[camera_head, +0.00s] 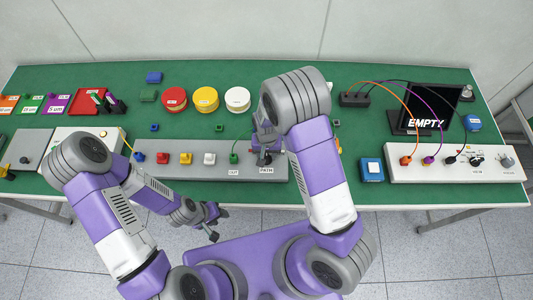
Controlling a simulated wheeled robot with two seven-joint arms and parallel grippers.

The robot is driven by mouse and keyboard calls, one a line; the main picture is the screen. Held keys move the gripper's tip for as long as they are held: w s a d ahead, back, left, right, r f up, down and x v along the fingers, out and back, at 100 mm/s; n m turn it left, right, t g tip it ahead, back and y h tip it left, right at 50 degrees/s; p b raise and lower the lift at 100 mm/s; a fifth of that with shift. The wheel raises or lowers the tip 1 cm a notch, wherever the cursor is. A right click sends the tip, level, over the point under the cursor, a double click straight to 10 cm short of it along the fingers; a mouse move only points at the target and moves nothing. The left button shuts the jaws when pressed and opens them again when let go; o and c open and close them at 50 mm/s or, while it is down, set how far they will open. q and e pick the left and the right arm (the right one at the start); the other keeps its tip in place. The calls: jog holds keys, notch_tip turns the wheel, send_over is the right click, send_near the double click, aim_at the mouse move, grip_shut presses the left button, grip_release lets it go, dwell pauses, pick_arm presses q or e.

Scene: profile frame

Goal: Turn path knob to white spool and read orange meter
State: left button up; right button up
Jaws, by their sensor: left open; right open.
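The path knob sits above the PATH label (266,170) at the right end of a long grey panel (190,172). My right gripper (262,156) is open at this spot and largely hides the knob, so its pointing direction and any contact cannot be told. The white spool (237,99) stands behind the panel, right of the yellow spool (206,99) and red spool (175,99). An orange wire (400,100) runs to an orange jack (406,160) on the right-hand panel (440,171). The screen (430,105) reads "EMPTY". My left gripper (215,222) is open, in front of the table.
The grey panel carries blue, red (162,158), yellow, white (209,158) and green jacks. A blue box (371,169) stands left of the right-hand panel. Coloured cards (30,104), a red tray (91,100) and boxes fill the left end. Green tabletop (300,185) shows between them.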

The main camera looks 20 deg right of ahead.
jog(key=shift+f, duration=0.1)
grip_shut()
jog(key=shift+m, duration=0.3)
jog(key=m+p, duration=0.1)
jog(key=m, duration=0.3)
jog(key=shift+m, duration=0.3)
jog(key=m+p, duration=0.2)
jog(key=m, duration=0.3)
jog(key=shift+m, duration=0.3)
dwell(0.5)
